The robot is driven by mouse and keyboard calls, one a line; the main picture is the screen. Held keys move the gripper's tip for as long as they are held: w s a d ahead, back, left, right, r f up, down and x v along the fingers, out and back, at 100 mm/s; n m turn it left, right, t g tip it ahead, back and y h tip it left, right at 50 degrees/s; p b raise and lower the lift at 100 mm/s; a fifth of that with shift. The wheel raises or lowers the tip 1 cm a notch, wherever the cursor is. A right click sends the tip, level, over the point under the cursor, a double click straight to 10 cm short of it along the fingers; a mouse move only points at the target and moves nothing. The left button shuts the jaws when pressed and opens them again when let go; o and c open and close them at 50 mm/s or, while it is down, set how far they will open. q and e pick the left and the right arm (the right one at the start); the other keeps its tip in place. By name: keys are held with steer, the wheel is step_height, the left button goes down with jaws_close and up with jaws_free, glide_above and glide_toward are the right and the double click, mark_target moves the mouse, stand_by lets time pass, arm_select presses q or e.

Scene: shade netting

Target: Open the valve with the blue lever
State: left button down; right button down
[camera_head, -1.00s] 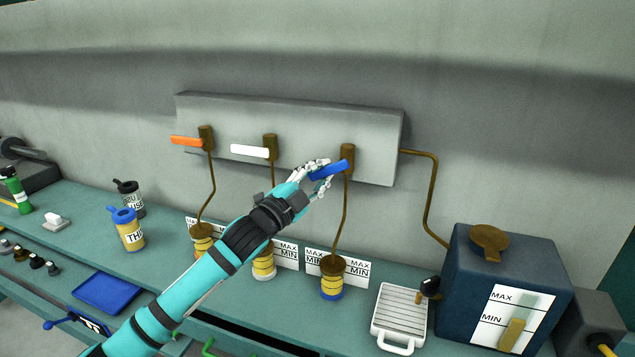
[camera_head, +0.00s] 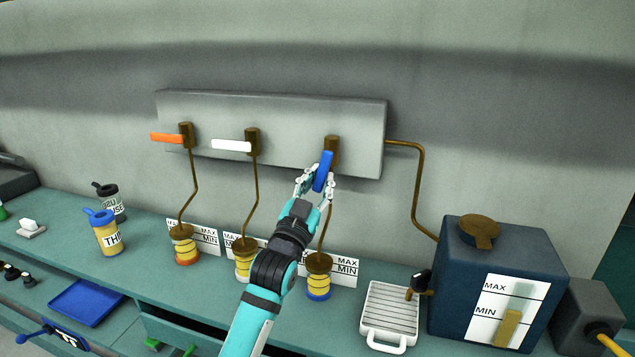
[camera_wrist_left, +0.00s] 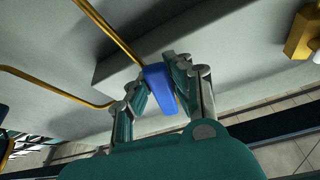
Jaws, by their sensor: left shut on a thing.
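The blue lever (camera_head: 323,172) is on the brown valve (camera_head: 332,147) at the right end of the grey wall panel. It points steeply down and slightly left in the head view. My left gripper (camera_head: 317,184) is shut on the blue lever from below, one finger on each side. In the left wrist view, the blue lever (camera_wrist_left: 160,88) sits between the fingers of my left gripper (camera_wrist_left: 157,95). A brown pipe runs down from this valve to a blue-ringed container (camera_head: 318,285), partly hidden by my gripper. My right gripper is not in view.
The white lever (camera_head: 231,146) and orange lever (camera_head: 166,138) lie level to the left. A dark blue tank (camera_head: 455,290) with a gauge and a white slatted tray (camera_head: 388,316) stand on the right of the bench. Bottles (camera_head: 108,237) stand on the left.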

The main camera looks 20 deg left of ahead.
arm_select(q)
steer(key=shift+d+f+n, duration=0.35)
steer(key=shift+f+n, duration=0.1)
steer(key=shift+n, duration=0.05)
steer(key=c, duration=1.5)
jaws_free()
steer(key=o, duration=0.3)
steer(key=shift+r, duration=0.25)
steer(key=shift+o, duration=0.2)
steer(key=shift+s, duration=0.1)
steer(key=shift+s+a+f, duration=0.1)
steer(key=shift+s+f, duration=0.05)
steer(key=shift+s, duration=0.15)
steer(key=v, duration=1.1)
